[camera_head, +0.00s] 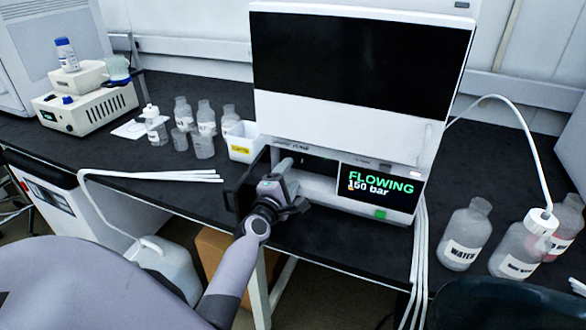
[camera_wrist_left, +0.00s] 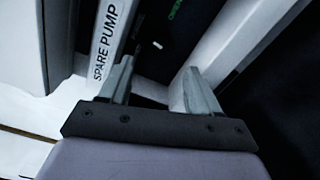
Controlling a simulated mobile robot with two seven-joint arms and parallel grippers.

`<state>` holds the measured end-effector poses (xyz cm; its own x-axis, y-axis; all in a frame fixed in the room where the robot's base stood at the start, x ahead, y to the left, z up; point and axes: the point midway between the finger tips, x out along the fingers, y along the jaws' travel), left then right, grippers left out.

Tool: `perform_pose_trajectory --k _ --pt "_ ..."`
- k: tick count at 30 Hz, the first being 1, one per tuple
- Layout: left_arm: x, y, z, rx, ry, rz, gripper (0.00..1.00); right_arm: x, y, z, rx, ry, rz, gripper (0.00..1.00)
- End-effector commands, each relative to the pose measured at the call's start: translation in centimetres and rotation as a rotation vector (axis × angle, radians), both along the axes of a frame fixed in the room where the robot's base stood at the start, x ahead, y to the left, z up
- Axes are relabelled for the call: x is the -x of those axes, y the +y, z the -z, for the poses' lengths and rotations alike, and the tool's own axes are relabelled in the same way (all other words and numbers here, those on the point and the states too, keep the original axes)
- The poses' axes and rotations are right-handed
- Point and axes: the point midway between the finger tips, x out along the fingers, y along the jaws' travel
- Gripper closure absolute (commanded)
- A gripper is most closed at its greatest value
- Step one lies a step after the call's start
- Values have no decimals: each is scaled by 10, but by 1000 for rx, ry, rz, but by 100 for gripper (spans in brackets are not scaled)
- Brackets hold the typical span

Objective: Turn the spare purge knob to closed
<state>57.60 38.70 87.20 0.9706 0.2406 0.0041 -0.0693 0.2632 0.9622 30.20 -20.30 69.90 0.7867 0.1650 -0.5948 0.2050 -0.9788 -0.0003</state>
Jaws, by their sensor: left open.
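My left gripper (camera_head: 287,182) reaches the lower left front of the white instrument stack (camera_head: 352,125), by an opening beside the display. In the left wrist view its two fingers (camera_wrist_left: 158,78) are apart with nothing visible between them. A pale strip labelled SPARE PUMP (camera_wrist_left: 107,42) stands just beyond the left finger. A dark recess lies beyond the fingers, with partly cut-off green lettering (camera_wrist_left: 176,10) and small white marks. I cannot make out the spare purge knob in either view. My right gripper is not in view.
The display (camera_head: 380,188) reads FLOWING, 150 bar. Several bottles (camera_head: 205,118) and a white bin (camera_head: 243,142) stand left of the stack. White tubes (camera_head: 165,177) lie on the dark bench. A WATER bottle (camera_head: 464,235) and others stand at right.

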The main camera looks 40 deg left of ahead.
Motion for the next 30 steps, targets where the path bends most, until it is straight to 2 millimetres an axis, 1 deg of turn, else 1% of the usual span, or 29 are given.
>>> perform_pose_trajectory --k 3,11,14,16,17,20,24,30 --pt "3 -1 0 1 0 0 37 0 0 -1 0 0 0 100" --pt "3 -1 0 0 0 0 37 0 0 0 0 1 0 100" --pt "3 -1 1 -34 9 3 37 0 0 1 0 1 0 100" --pt "3 -2 1 -105 26 8 37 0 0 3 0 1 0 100" --pt "3 -2 1 -150 37 10 37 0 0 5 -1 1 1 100" --pt "3 -5 2 -361 91 23 37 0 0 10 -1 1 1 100" --pt "4 -8 3 -726 180 34 37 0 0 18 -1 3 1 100" --pt "7 -10 2 -1214 297 31 37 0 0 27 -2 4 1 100"
